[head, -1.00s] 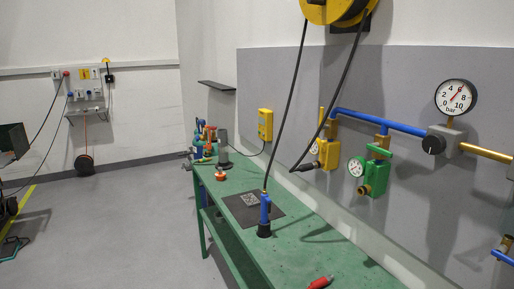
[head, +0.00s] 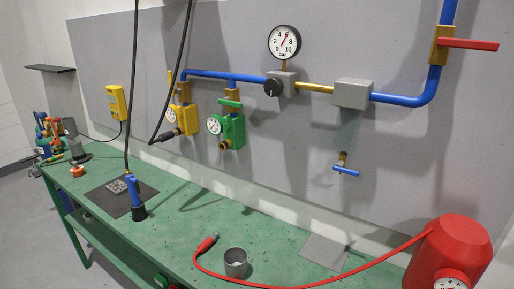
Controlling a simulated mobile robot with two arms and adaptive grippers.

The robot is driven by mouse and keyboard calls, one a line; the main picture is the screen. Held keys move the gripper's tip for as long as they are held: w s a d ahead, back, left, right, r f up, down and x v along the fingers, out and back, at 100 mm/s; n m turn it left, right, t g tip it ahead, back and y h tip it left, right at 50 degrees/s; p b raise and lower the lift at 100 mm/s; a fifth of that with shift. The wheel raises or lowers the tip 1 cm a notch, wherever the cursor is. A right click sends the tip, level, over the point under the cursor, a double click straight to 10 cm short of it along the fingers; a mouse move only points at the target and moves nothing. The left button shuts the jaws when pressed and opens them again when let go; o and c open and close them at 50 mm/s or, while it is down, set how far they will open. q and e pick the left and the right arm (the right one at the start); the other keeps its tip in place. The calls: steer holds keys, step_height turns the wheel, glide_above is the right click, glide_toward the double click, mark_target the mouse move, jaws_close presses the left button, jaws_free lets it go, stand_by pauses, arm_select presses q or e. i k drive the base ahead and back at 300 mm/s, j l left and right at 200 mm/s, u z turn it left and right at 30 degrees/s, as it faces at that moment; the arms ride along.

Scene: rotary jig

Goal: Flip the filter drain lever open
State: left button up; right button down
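The filter is a grey block (head: 352,93) in the blue and brass pipe line on the grey wall panel, right of the round gauge in the head view. A faint, see-through bowl seems to hang below it. Under that sits a small brass drain fitting with a blue lever (head: 346,171), which lies roughly crosswise to the fitting. The lever is small, and I cannot tell its exact setting. Neither of my grippers is in view.
The green workbench (head: 195,215) runs below the panel. It carries a grey cup (head: 235,262), a red hose with a connector (head: 207,243), a red tank (head: 448,250) and a blue tool (head: 135,195). A red-handled valve (head: 468,44) is at upper right. Black cables hang at left.

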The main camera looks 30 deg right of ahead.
mark_target(338, 167)
steer(key=z, duration=1.55)
